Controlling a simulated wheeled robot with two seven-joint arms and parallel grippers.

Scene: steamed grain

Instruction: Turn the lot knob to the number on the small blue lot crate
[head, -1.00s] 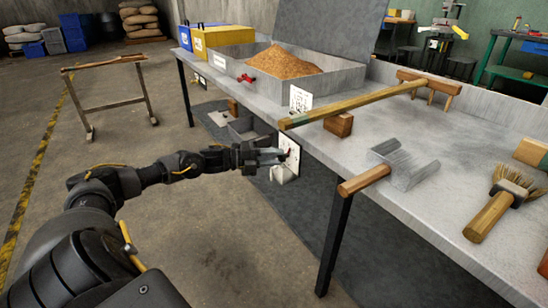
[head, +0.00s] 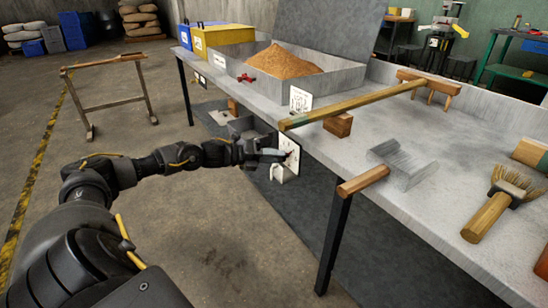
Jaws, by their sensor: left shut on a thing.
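The lot knob's white dial panel (head: 291,148) is on the front side of the table, below its edge. My left gripper (head: 276,156) reaches it from the left, its fingers up against the panel and shut on the knob. The fingers hide most of the knob, and the dial's numbers are too small to read. A small blue crate (head: 185,36) with a pale label stands at the table's far left end. Its number cannot be read from here. My right gripper is not in view.
A yellow box (head: 228,35) stands beside the blue crate. A metal tray of grain (head: 340,78) sits behind the dial. A long wooden handle (head: 350,107), a scraper (head: 403,163) and a brush (head: 490,213) lie on the table. A white bracket (head: 284,173) juts out below the dial.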

